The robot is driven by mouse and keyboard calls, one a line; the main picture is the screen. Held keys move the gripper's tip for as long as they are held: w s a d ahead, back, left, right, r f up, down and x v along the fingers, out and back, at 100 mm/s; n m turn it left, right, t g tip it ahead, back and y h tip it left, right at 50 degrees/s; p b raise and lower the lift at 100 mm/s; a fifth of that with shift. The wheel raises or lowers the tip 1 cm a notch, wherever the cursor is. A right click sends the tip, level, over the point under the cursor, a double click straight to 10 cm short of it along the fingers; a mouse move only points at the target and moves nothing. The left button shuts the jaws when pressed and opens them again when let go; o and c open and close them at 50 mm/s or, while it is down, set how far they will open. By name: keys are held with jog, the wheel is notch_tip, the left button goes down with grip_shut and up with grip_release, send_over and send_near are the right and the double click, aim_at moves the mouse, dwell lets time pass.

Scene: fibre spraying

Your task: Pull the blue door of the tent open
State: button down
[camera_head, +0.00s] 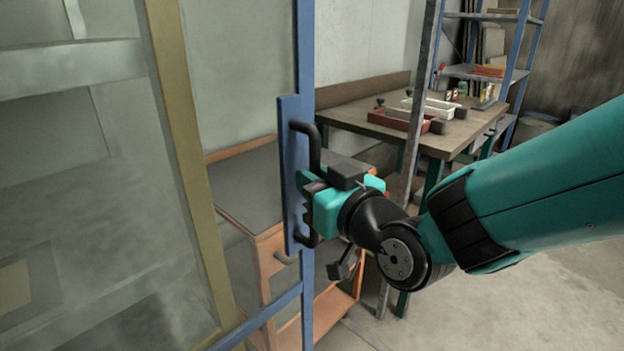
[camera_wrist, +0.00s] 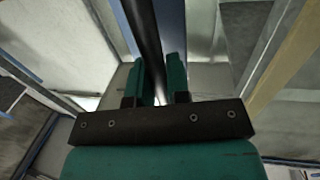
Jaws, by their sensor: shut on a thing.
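The blue door (camera_head: 306,50) of the tent is a blue frame with see-through panels. A blue plate on its edge carries a black, upright bar handle (camera_head: 314,142). My gripper (camera_head: 308,190) reaches in from the right and is shut on the middle of this handle. In the wrist view the two green fingers of my gripper (camera_wrist: 161,85) stand either side of the dark handle (camera_wrist: 146,40). The fingers hide the gripped part of the handle. I cannot tell whether the door is slightly ajar.
A yellowish post (camera_head: 185,140) stands left of the door. An orange-framed cart (camera_head: 262,215) shows behind the door. A workbench (camera_head: 460,135) with a red tray (camera_head: 400,119) and a grey upright post (camera_head: 417,100) stand behind my arm. Concrete floor (camera_head: 520,300) is free at lower right.

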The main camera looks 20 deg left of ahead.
jog(key=shift+r, duration=0.1)
jog(key=c, duration=1.1)
grip_release()
jog(key=b+v, duration=0.7)
jog(key=v, duration=1)
jog(key=shift+d+b, duration=0.25)
jog(key=shift+b, duration=0.05)
jog(key=shift+s, duration=0.1)
